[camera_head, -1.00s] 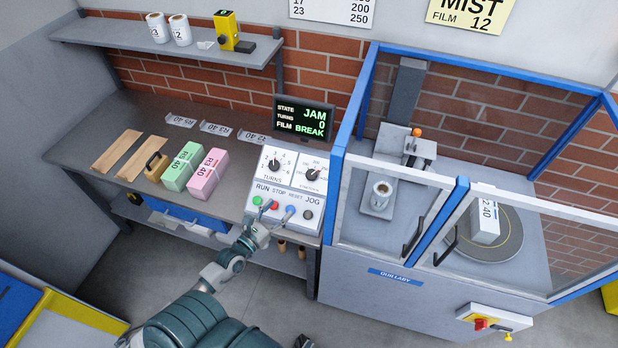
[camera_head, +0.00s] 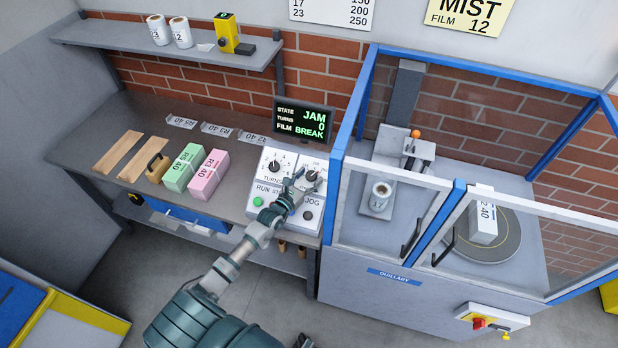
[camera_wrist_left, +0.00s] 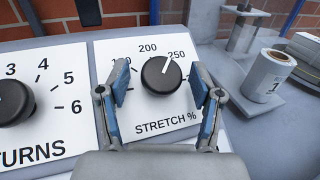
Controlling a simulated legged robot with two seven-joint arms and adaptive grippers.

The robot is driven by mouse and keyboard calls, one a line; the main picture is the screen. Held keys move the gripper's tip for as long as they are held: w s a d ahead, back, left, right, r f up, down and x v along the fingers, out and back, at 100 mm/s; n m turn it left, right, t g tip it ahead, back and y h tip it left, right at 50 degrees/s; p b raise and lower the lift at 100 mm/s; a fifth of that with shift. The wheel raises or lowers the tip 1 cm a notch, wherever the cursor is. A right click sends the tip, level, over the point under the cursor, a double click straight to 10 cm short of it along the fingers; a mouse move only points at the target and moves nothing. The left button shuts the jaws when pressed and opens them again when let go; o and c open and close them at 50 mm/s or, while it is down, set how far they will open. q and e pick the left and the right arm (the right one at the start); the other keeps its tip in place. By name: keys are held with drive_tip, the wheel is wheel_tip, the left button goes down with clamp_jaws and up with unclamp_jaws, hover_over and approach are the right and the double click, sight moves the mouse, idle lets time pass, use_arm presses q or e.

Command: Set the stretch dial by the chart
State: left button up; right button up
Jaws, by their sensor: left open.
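The stretch dial (camera_head: 313,175) is a black knob on a white panel, right of the turns dial (camera_head: 274,167). In the left wrist view the stretch dial (camera_wrist_left: 161,75) has a white pointer aimed up and right, towards 250. My left gripper (camera_wrist_left: 159,78) is open, with one blue-padded finger on each side of the knob; I cannot tell whether they touch it. In the head view my left gripper (camera_head: 298,183) covers part of the panel. The wall chart (camera_head: 333,11) is cut off at the top; rows 17 and 23 show with 200 and 250.
A display (camera_head: 303,119) reads JAM, turns 0, film BREAK. A yellow sign (camera_head: 465,17) reads MIST, film 12. The blue-framed wrapper cabinet (camera_head: 392,275) stands close on the right. Green (camera_head: 182,168) and pink (camera_head: 208,175) bundles stand left of the panel.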

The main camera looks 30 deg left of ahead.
use_arm(q)
drive_tip(key=c, duration=1.1)
drive_tip(key=n+y+p, duration=0.4)
drive_tip(key=p, duration=0.1)
drive_tip(key=shift+d+r+n+y, duration=0.15)
drive_tip(key=shift+d+n+y, duration=0.15)
drive_tip(key=shift+n, duration=0.1)
drive_tip(key=shift+n+g+y+p, duration=0.3)
drive_tip(key=shift+n+y+p, duration=0.3)
drive_tip(key=shift+n+y, duration=0.35)
drive_tip(key=shift+f+n+g+y+p, duration=0.2)
drive_tip(key=shift+n+g+y+p, duration=0.3)
drive_tip(key=shift+n+y, duration=0.9)
drive_tip(key=shift+n+g, duration=0.25)
drive_tip(key=shift+g, duration=0.05)
drive_tip(key=o, duration=1.1)
